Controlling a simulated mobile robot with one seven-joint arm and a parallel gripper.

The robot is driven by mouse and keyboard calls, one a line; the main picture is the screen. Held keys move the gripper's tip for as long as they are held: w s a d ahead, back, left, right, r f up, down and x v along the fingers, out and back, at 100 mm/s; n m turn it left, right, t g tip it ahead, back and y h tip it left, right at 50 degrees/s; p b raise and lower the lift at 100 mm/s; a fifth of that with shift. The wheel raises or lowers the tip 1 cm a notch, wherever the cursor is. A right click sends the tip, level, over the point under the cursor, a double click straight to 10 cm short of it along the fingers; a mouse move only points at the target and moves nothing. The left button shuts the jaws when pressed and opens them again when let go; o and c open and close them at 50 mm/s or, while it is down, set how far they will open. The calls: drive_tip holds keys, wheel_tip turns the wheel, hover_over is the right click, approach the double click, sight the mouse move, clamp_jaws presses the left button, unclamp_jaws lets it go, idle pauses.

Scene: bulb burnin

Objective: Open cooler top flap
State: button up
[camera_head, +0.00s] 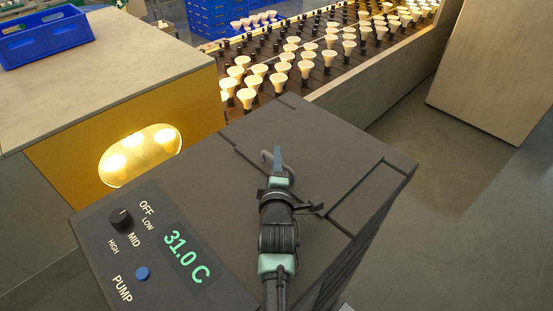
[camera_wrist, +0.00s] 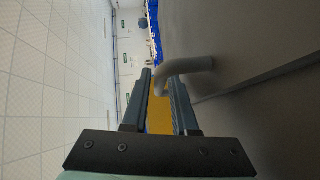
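The cooler (camera_head: 330,135) is a dark grey box with a flat top. Seams on the top outline the flap, though my arm covers part of them. A grey bent handle (camera_head: 266,156) stands up from the top; it also shows in the wrist view (camera_wrist: 190,66). My gripper (camera_head: 277,155) is low over the top, right at the handle. In the wrist view my two fingers (camera_wrist: 160,85) are apart with a gap between them. The handle's bent end reaches in at the fingertips; I cannot tell whether either finger touches it. The flap looks flat and closed.
The cooler's front panel has a dial (camera_head: 121,218), a blue pump button (camera_head: 142,273) and a 31.0 C display (camera_head: 187,257). A yellow-fronted bench (camera_head: 70,155) stands left. Racks of bulbs (camera_head: 300,60) stand behind. Open floor (camera_head: 410,230) lies right.

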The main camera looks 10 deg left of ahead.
clamp_jaws()
idle(1.4)
